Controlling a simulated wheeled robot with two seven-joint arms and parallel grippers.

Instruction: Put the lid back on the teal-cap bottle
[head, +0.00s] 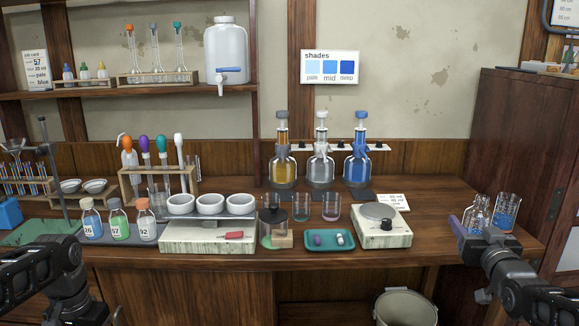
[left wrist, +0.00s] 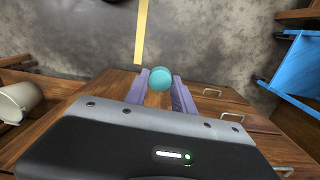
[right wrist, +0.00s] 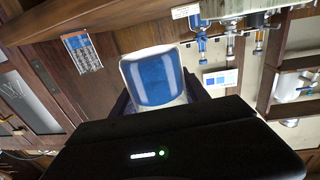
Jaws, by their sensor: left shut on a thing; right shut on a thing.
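My left gripper (left wrist: 159,84) is shut on a round teal cap (left wrist: 159,78), held low in front of the drawers. It is outside the head view. My right gripper (head: 474,228) is at the right end of the bench, shut on a small clear open-necked bottle (head: 478,212) with blue liquid inside. In the right wrist view, a clear vessel with blue liquid (right wrist: 152,78) fills the space between the fingers. The bottle's neck is bare in the head view. Its lower part is partly hidden by the gripper.
A beaker of blue liquid (head: 508,212) stands just right of the bottle. A scale (head: 381,226) and teal tray (head: 330,240) sit to the left. A dark cabinet (head: 520,140) rises behind the right end. A bin (head: 405,305) is below.

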